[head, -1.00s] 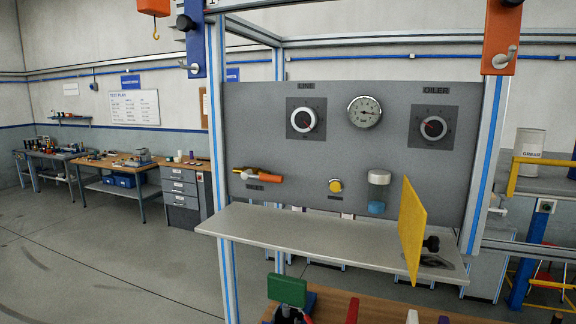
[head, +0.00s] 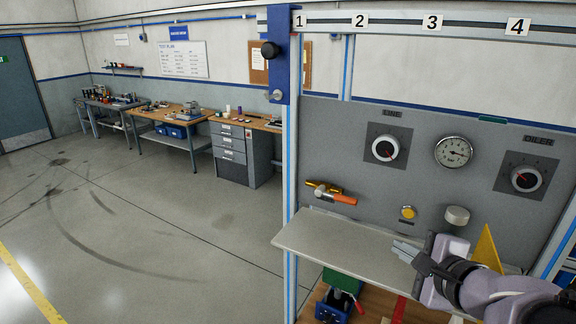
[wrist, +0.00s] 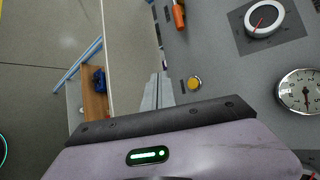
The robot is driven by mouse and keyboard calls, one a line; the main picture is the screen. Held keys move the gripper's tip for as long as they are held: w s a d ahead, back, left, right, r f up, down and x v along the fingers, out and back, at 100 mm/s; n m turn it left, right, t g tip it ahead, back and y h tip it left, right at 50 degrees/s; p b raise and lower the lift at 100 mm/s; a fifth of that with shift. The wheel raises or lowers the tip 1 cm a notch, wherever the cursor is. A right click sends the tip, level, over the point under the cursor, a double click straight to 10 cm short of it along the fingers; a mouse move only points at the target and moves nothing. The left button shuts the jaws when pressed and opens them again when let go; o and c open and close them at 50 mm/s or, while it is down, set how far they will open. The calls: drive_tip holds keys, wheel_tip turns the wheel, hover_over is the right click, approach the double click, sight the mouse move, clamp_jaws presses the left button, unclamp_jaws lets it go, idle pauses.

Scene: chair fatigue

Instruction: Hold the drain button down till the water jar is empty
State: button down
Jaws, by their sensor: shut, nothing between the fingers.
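The yellow round drain button (head: 408,212) sits low on the grey panel, and it also shows in the wrist view (wrist: 194,83). The water jar (head: 457,215) is to its right. Only its grey cap shows in the head view; my arm hides the body and the water level. My gripper (head: 397,247) is shut and empty, over the shelf, below and a little left of the button in the head view. In the wrist view its fingertips (wrist: 158,80) are left of the button and apart from it.
The grey shelf (head: 330,243) juts out below the panel. An orange-handled lever (head: 335,196) is left of the button. A yellow plate (head: 487,250) stands at the right behind my arm. Two dials (head: 385,148) and a gauge (head: 453,152) are above.

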sight(408, 213)
drive_tip(key=w+d, duration=0.1)
drive_tip(key=w, duration=0.1)
drive_tip(key=w+d+p, duration=0.1)
drive_tip(key=w, duration=0.1)
drive_tip(key=w+d, duration=0.2)
drive_tip(key=shift+w, duration=0.25)
drive_tip(key=shift+w+d, duration=0.4)
drive_tip(key=shift+w, duration=0.15)
idle(1.5)
drive_tip(key=shift+w+d, duration=0.25)
drive_tip(key=shift+w, duration=0.1)
drive_tip(key=shift+w+d, duration=0.2)
drive_tip(key=shift+w, duration=0.05)
idle(4.5)
